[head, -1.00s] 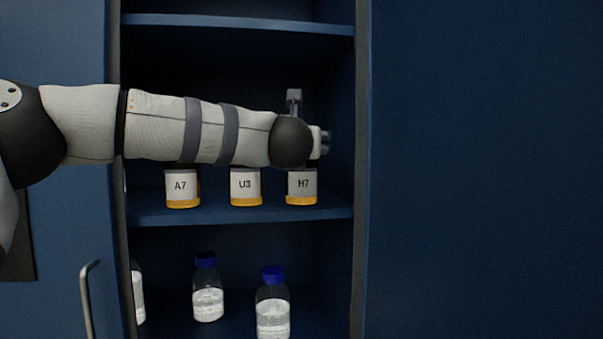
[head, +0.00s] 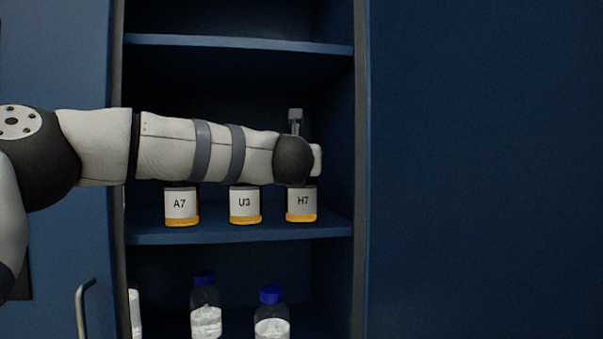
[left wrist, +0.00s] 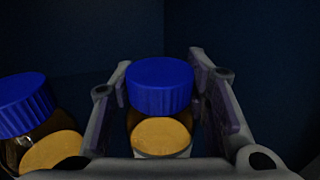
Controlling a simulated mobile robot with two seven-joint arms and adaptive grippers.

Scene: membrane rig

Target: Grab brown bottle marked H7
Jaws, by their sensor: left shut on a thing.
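The bottle marked H7 (head: 302,203) stands at the right of the middle shelf, with a white label and a yellow band at its base. Its upper part is hidden behind my left wrist. In the left wrist view, a brown bottle with a blue cap (left wrist: 160,86) is between the two fingers of my left gripper (left wrist: 163,72), which is shut on it. I cannot tell whether its base is clear of the shelf. In the head view the fingers are mostly hidden by the wrist. My right gripper is not in view.
Bottles U3 (head: 245,205) and A7 (head: 181,206) stand to the left on the same shelf (head: 240,236). Clear bottles with blue caps (head: 271,314) stand below. The cabinet's right wall (head: 361,180) is close to H7. A neighbouring bottle (left wrist: 28,108) is left of the gripper.

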